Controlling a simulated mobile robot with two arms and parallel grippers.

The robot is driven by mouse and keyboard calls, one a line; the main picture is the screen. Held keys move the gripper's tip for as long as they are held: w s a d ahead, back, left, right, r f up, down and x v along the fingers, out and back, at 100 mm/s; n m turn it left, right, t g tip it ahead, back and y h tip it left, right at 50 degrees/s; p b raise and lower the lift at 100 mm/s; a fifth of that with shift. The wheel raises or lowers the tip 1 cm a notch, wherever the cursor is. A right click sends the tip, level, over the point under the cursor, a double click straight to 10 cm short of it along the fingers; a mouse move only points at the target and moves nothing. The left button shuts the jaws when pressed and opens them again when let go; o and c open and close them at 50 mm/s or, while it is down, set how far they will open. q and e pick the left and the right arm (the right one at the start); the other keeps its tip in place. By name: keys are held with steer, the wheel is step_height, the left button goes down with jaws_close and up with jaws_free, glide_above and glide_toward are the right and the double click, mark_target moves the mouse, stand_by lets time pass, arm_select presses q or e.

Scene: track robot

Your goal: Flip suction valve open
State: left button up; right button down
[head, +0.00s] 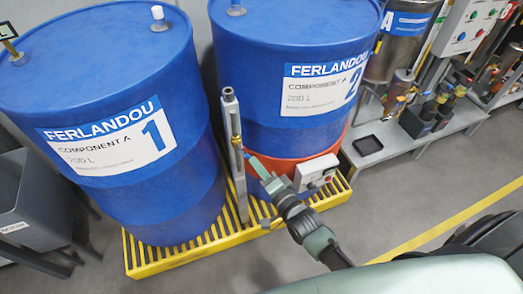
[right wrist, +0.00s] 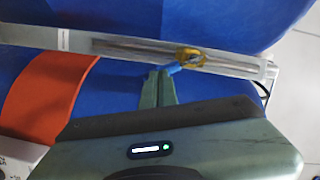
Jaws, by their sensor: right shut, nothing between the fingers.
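A small valve with a yellow ring-shaped body (right wrist: 190,56) and a blue lever (right wrist: 173,69) sits on a slim metal pipe in the right wrist view. In the head view the upright metal post (head: 236,160) stands between the two blue drums. My right gripper (right wrist: 157,74) is shut and empty, its green fingertips right beside the free end of the blue lever. Whether they touch it I cannot tell. In the head view the right gripper (head: 252,160) reaches the post from the lower right. My left gripper is not in view.
Blue drum 1 (head: 110,105) and drum 2 (head: 300,50) stand on a yellow slatted pallet (head: 185,250). An orange band (head: 290,166) with a grey control box (head: 316,174) wraps drum 2. A bench with equipment (head: 425,135) stands at right; floor in front is clear.

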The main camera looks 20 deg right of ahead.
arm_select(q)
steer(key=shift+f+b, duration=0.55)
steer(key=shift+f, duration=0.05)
arm_select(e)
steer(key=shift+a+f+m, duration=0.35)
steer(key=shift+a+m, duration=0.2)
steer(key=shift+m, duration=0.65)
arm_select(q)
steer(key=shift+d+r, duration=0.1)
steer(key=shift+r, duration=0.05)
arm_select(e)
steer(key=shift+d+r, duration=0.1)
